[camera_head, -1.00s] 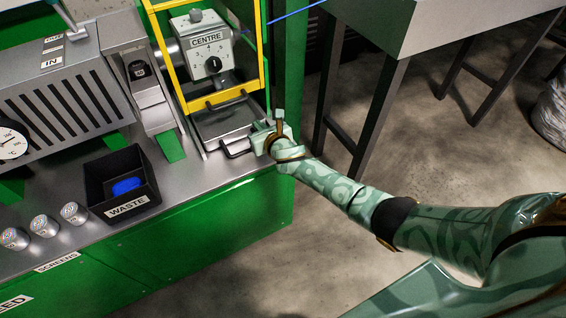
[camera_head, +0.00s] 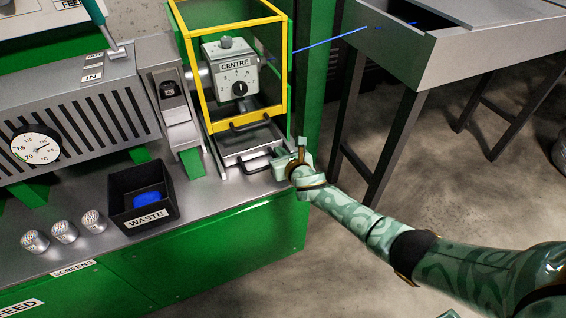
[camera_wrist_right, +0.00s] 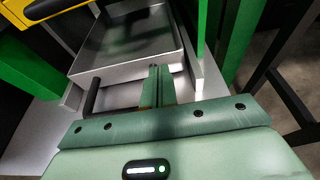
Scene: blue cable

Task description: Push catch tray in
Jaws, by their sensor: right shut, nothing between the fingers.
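The catch tray (camera_head: 246,142) is a shallow grey metal tray under the yellow-framed guard, with a dark bar handle (camera_head: 258,160) at its front. Its front end sticks out past the guard. In the right wrist view the tray (camera_wrist_right: 130,45) fills the upper middle, with its handle (camera_wrist_right: 92,96) at the left. My right gripper (camera_head: 282,164) is at the tray's front right corner. Its fingers (camera_wrist_right: 158,78) are shut and empty, their tips overlapping the tray's front in the wrist view. I cannot tell whether they touch. My left gripper is out of view.
The yellow guard (camera_head: 240,70) with its own handle stands above the tray. A black waste bin (camera_head: 168,208) and several metal cylinders are on the bench to the left. A green post (camera_head: 312,75) and a grey trough on legs (camera_head: 440,60) stand to the right.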

